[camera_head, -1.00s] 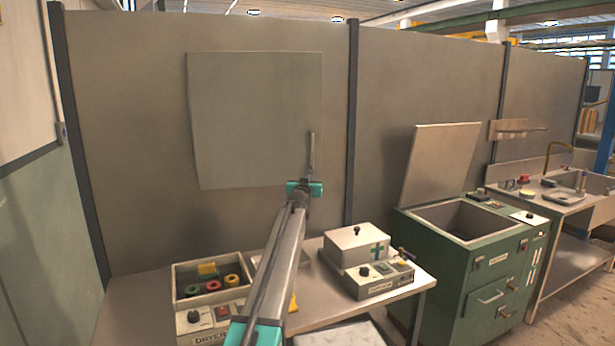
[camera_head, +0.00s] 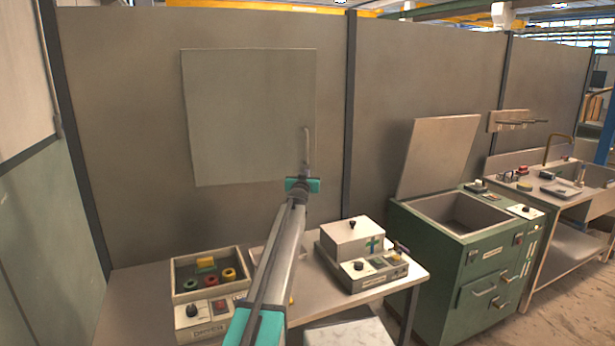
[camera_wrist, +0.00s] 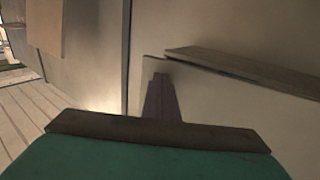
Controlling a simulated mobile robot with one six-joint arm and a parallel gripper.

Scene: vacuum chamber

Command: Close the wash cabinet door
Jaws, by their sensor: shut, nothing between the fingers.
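A flat grey square panel (camera_head: 235,115) with a vertical bar handle (camera_head: 306,135) near its right edge stands against the back wall; it looks like a cabinet door, but no label shows. I cannot tell how far it stands ajar. My gripper (camera_head: 304,168), on a teal wrist, is shut and empty, at the panel's lower right, just below the handle. Whether it touches the panel or handle is unclear. In the wrist view, the narrow dark fingers (camera_wrist: 160,85) point at a pale panel face (camera_wrist: 220,105), with a brownish bar (camera_wrist: 240,66) at upper right.
Below my arm, a bench (camera_head: 135,300) carries a box marked DRYER (camera_head: 210,290) and a grey lidded device (camera_head: 355,245). A green cabinet (camera_head: 450,265) with an open top and raised lid (camera_head: 437,155) stands to the right. Beyond it is a sink table (camera_head: 560,190). Floor is free at lower right.

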